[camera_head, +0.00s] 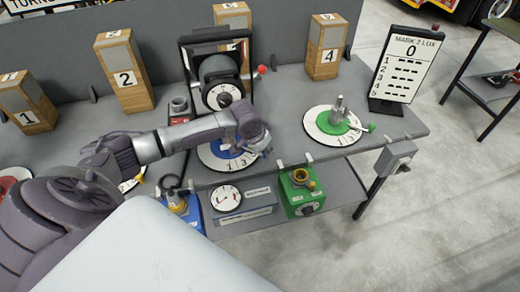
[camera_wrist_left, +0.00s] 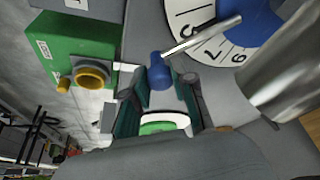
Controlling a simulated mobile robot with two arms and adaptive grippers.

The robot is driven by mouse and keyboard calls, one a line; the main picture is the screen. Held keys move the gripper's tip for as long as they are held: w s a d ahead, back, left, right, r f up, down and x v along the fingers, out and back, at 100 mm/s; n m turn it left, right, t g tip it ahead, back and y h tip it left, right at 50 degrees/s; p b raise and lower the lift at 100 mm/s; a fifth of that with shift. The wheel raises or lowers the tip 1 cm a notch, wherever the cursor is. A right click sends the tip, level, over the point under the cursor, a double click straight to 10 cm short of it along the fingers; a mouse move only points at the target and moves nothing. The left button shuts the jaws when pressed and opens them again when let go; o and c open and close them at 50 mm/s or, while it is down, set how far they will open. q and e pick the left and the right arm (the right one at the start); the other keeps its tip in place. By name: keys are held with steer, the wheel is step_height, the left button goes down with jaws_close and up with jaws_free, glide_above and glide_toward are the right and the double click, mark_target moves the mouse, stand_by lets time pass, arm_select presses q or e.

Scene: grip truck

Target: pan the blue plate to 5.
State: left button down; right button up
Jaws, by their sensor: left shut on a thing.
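The blue plate is a round white numbered dial (camera_head: 207,157) with a blue centre, on the grey bench below my left arm. In the left wrist view its blue centre (camera_wrist_left: 245,22) and part of its white ring (camera_wrist_left: 188,12) show at the top right. A metal rod (camera_wrist_left: 205,35) runs from it to a blue knob (camera_wrist_left: 158,72). My left gripper (camera_head: 262,146) is at the plate's right edge, shut on the blue knob. In the left wrist view the fingers (camera_wrist_left: 160,82) stand on either side of the knob. My arm hides much of the plate in the head view.
A green-centred dial (camera_head: 318,133) stands to the right, and a black-framed device (camera_head: 218,85) behind. Numbered wooden blocks (camera_head: 126,78) line the back. A score board (camera_head: 400,72) stands at the right end. A green box (camera_head: 301,194) and a gauge (camera_head: 228,197) sit below the front edge.

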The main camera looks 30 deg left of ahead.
arm_select(q)
steer(key=shift+w+n, duration=0.3)
steer(key=shift+w, duration=0.05)
steer(key=c, duration=0.9)
jaws_free()
steer(key=shift+s, duration=0.1)
steer(key=shift+c, duration=0.2)
steer(key=shift+r, duration=0.1)
steer(key=v, duration=1.2)
steer(key=shift+d, duration=0.1)
